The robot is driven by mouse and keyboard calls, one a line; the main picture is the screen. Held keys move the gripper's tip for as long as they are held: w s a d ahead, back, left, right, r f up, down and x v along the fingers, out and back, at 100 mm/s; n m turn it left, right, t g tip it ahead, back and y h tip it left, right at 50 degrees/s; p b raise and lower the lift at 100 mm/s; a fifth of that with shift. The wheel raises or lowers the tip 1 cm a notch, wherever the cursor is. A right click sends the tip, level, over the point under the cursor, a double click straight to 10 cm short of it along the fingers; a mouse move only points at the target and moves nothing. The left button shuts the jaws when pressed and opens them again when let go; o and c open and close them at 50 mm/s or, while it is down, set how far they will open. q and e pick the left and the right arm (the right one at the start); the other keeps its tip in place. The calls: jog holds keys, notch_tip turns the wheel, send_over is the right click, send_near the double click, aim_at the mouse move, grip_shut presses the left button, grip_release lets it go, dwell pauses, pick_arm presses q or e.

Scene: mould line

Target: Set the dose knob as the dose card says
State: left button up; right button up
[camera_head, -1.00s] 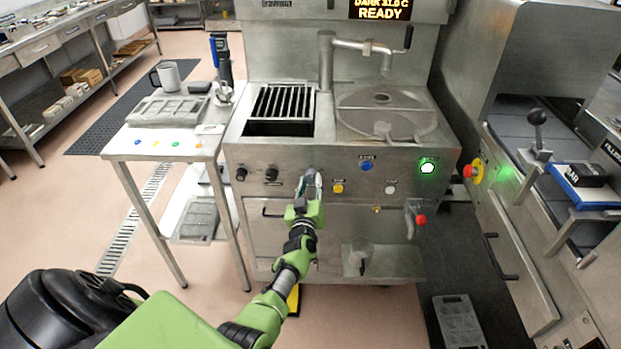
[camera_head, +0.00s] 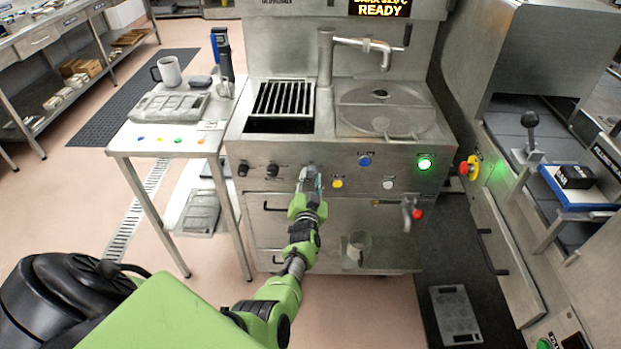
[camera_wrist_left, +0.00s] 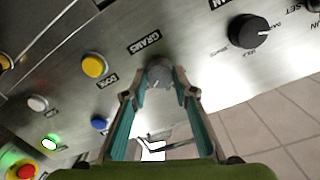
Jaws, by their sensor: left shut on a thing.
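The dose knob (camera_wrist_left: 160,74), a small grey dial beside the label GRAMS, sits on the machine's front panel in the left wrist view. My left gripper (camera_wrist_left: 160,84) is shut on it, a teal-lined finger on each side. In the head view my left gripper (camera_head: 310,180) reaches the panel between the black knobs and the yellow button, and it hides the dose knob. The knob's setting is too small to read. A small white card (camera_head: 209,126) lies on the side table; its writing is unreadable, so I cannot tell whether it is the dose card. My right gripper is not in view.
A yellow button (camera_wrist_left: 94,65) marked DOSE and a black knob (camera_wrist_left: 250,31) flank the dose knob. A blue button (camera_head: 365,160) and a lit green button (camera_head: 425,164) are further right. The side table (camera_head: 130,143) holds a mould and a mug (camera_head: 168,72). The display (camera_head: 380,9) reads READY.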

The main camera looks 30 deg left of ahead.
pick_arm(q)
jog(key=shift+m, duration=0.3)
jog(key=o, duration=1.1)
